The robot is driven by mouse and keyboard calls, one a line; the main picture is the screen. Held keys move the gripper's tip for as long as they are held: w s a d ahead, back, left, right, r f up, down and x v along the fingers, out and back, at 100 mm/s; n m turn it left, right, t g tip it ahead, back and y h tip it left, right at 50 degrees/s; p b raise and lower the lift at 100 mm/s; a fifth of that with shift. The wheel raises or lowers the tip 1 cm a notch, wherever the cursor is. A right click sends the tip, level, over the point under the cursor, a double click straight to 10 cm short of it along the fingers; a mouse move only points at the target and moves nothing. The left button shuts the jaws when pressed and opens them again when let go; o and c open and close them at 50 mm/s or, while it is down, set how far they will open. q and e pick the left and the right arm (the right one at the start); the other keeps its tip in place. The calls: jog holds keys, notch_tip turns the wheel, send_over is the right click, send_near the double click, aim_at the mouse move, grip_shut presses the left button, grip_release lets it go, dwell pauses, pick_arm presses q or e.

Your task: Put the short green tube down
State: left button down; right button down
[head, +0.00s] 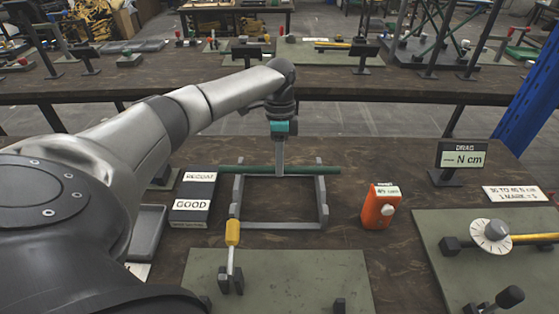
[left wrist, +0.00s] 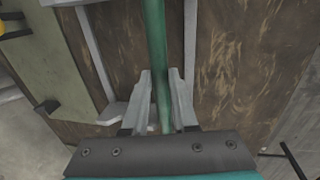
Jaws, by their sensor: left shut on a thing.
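The short green tube (head: 315,170) lies level across the far ends of a grey two-armed rack (head: 275,225) in the head view. I cannot tell whether it touches the rack or is held just above it. My left gripper (head: 280,170) comes down from above and is shut around the tube near its middle. In the left wrist view the tube (left wrist: 155,40) runs between the two fingers (left wrist: 160,105), with the rack's pale arms (left wrist: 92,60) on either side. My right gripper is in neither view.
A yellow-handled lever (head: 233,235) stands in front on a green mat (head: 310,270). A DRAG display (head: 462,157) and a dial fixture (head: 492,235) are at the right.

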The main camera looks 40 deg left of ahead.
pick_arm(q)
jog(key=c, duration=0.7)
grip_release()
notch_tip(320, 180, up, 12)
jog(key=w+a+p, duration=0.1)
jog(key=p, duration=0.1)
jog(key=shift+w+a, duration=0.25)
jog(key=shift+w, duration=0.15)
